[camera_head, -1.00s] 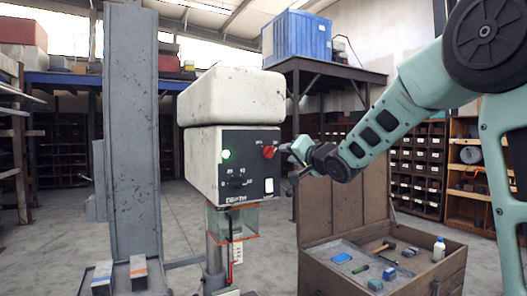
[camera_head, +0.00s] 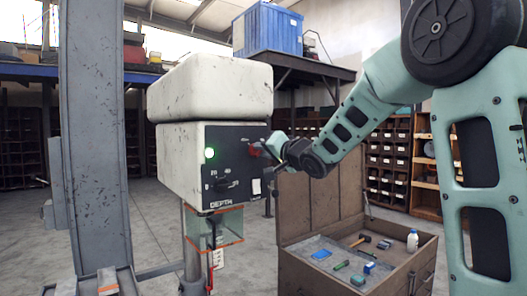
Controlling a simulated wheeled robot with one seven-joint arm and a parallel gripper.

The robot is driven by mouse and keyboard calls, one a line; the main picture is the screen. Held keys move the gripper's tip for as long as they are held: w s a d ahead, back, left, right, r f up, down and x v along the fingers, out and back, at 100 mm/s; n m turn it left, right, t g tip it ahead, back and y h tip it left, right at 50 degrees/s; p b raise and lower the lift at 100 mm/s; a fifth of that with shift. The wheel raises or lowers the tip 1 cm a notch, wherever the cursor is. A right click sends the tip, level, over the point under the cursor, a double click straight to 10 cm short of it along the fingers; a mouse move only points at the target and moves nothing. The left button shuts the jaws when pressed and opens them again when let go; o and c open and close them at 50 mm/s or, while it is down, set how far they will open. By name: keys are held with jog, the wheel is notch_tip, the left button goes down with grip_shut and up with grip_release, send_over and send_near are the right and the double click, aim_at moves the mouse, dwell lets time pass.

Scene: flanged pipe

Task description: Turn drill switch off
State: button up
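The drill (camera_head: 176,165) is a white machine head with a black control panel (camera_head: 236,177) on its front. A red switch (camera_head: 255,150) sits at the panel's upper right. A black dial (camera_head: 222,185) is lower on the panel, with a small white switch (camera_head: 256,187) to its right. My gripper (camera_head: 273,146) is right at the red switch, coming from the right.
A grey column (camera_head: 92,150) stands left of the drill. An open wooden chest (camera_head: 372,262) with tools and a white bottle (camera_head: 412,240) stands below my arm. A clear guard (camera_head: 222,228) hangs under the drill head. Bare floor (camera_head: 150,225) lies behind.

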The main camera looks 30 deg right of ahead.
grip_shut()
jog(key=shift+f+n+b, duration=0.1)
jog(key=shift+n+b, duration=0.2)
jog(key=shift+a+n+b, duration=0.2)
jog(key=shift+n+b, duration=2.3)
jog(key=shift+n, duration=1.8)
jog(key=shift+a+n+b, duration=0.15)
jog(key=shift+n+b, duration=2.3)
jog(key=shift+n, duration=1.85)
jog(key=shift+o, duration=2.2)
grip_release()
jog(key=shift+s, duration=0.15)
